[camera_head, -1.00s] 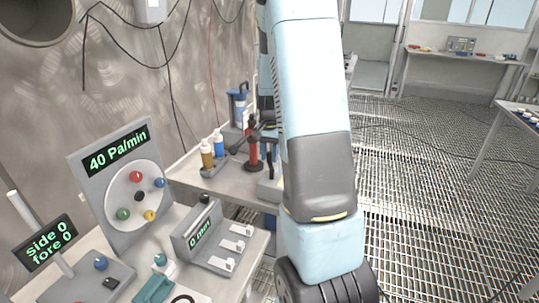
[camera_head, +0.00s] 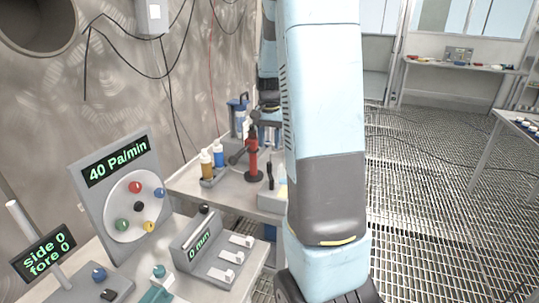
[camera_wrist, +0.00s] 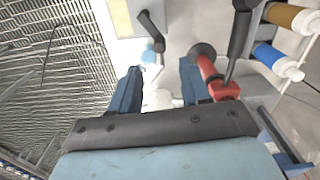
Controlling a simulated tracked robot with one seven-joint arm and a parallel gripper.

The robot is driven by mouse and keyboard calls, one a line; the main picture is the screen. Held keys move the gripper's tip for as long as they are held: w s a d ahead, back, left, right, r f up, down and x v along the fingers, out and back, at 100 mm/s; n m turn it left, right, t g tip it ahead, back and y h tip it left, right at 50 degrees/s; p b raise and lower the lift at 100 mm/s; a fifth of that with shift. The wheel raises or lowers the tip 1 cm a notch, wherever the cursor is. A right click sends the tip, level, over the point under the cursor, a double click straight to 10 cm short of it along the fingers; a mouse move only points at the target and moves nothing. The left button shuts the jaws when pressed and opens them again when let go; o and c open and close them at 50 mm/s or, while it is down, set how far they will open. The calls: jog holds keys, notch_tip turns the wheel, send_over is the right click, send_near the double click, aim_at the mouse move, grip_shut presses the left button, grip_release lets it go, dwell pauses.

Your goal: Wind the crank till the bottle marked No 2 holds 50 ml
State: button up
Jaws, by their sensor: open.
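In the wrist view my gripper (camera_wrist: 160,70) is open, its two dark blue fingers apart over the bench. A white and grey part shows between them, touching or apart I cannot tell. Just beyond it is a pale blue clear piece (camera_wrist: 150,52) and a dark bent handle (camera_wrist: 151,26), possibly the crank. A small grey box with a dark handle (camera_head: 270,175) shows beside my arm in the head view. No bottle marking is readable.
A red stand with a black lever (camera_head: 252,158) is close to the right finger. A blue container (camera_head: 238,115) stands behind. A panel reading 40 Pa/min (camera_head: 148,165) and a 0 min box (camera_head: 190,240) are nearer. Open grating floor (camera_head: 430,180) lies to the right.

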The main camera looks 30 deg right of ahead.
notch_tip(320, 180, up, 4)
send_over(270, 176)
jog(key=w+d, duration=0.1)
jog(key=w, duration=0.1)
jog(key=shift+w+d+r, duration=0.1)
jog(key=shift+w+r, duration=0.05)
jog(key=shift+w, duration=0.05)
jog(key=shift+a+f, duration=0.2)
jog(key=shift+a, duration=0.1)
jog(key=c, duration=0.3)
jog(key=a+f+h, duration=0.1)
jog(key=a, duration=0.1)
jog(key=a+f+h, duration=0.1)
jog(key=a, duration=0.1)
jog(key=a+f+n+g+h, duration=0.1)
jog(key=a+h, duration=0.1)
jog(key=shift+w+a+f, duration=0.1)
jog(key=shift+a+f, duration=0.1)
jog(key=shift+a, duration=0.05)
grip_shut()
jog(key=w+a+f+n+t+h, duration=0.1)
jog(key=w+a+t+h, duration=0.15)
jog(key=a, duration=0.35)
jog(key=s+d+f, duration=0.1)
jog(key=d+f, duration=0.7)
jog(key=d, duration=0.1)
jog(key=shift+s+d+h, duration=0.25)
jog(key=shift+s+h, duration=0.1)
jog(key=shift+h, duration=0.1)
